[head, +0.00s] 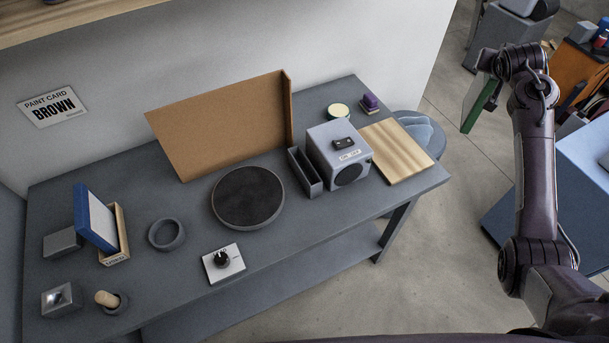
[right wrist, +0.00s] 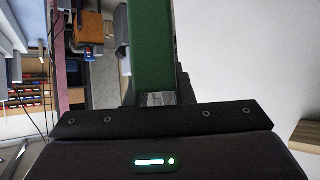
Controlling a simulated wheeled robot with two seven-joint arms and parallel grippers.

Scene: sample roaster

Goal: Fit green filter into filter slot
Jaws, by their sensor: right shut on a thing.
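The green filter (head: 482,108) is a flat panel with a green edge and a pale face. It hangs tilted from my right gripper (head: 490,66), off the right end of the table and above the floor. In the right wrist view the green filter (right wrist: 151,48) stands up from between the jaws, which are shut on it. A narrow, open-topped dark grey holder (head: 305,173), which looks like the filter slot, stands on the table against the left side of a grey box (head: 336,150). Its inside looks empty. My left gripper is not in view.
The table (head: 185,225) carries a round dark tray (head: 248,197), a brown upright board (head: 225,125), a wooden board (head: 400,150) and a knob panel (head: 223,263). A blue panel (head: 95,217) leans in a wooden holder at left. Floor (head: 445,195) is clear between table and arm.

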